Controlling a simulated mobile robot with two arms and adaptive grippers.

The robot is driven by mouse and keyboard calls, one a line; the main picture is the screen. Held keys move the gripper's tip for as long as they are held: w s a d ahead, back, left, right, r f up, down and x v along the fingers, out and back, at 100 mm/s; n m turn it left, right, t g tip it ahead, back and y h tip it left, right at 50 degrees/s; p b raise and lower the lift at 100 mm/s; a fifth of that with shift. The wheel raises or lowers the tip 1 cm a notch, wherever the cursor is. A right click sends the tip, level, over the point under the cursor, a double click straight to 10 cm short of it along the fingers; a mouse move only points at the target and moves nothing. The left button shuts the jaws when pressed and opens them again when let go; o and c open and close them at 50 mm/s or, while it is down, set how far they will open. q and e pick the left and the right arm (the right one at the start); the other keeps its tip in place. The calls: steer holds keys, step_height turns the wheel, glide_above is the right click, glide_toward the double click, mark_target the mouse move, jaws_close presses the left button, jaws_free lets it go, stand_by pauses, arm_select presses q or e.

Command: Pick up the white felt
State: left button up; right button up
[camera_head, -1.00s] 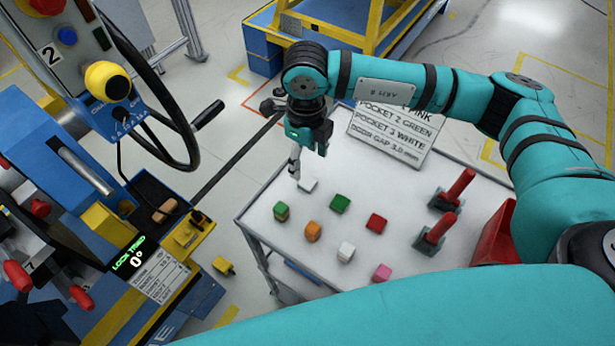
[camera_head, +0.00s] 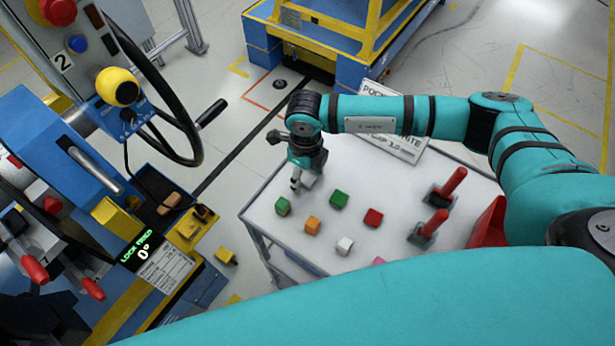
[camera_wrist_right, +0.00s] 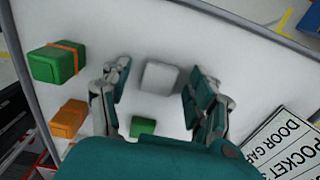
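My right gripper (camera_head: 301,181) points down over the far left part of the table. Its fingers are open, with a white block (camera_wrist_right: 158,77) between them in the right wrist view and gaps on both sides. In the head view this white block (camera_head: 310,181) is partly hidden by the gripper. Another white block (camera_head: 344,246) stands nearer the front of the table. I cannot tell from the surface which of the two is felt. My left gripper is not in view.
On the white table (camera_head: 262,207) are a banded green block (camera_head: 282,206), a green block (camera_head: 338,199), an orange block (camera_head: 312,225) and a red block (camera_head: 373,217). Red-handled tools (camera_head: 436,226) stand at the right, by a red bin (camera_head: 487,226). A sign (camera_head: 408,140) is behind.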

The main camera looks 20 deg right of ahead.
steer(key=c, duration=0.8)
steer(key=shift+r, duration=0.1)
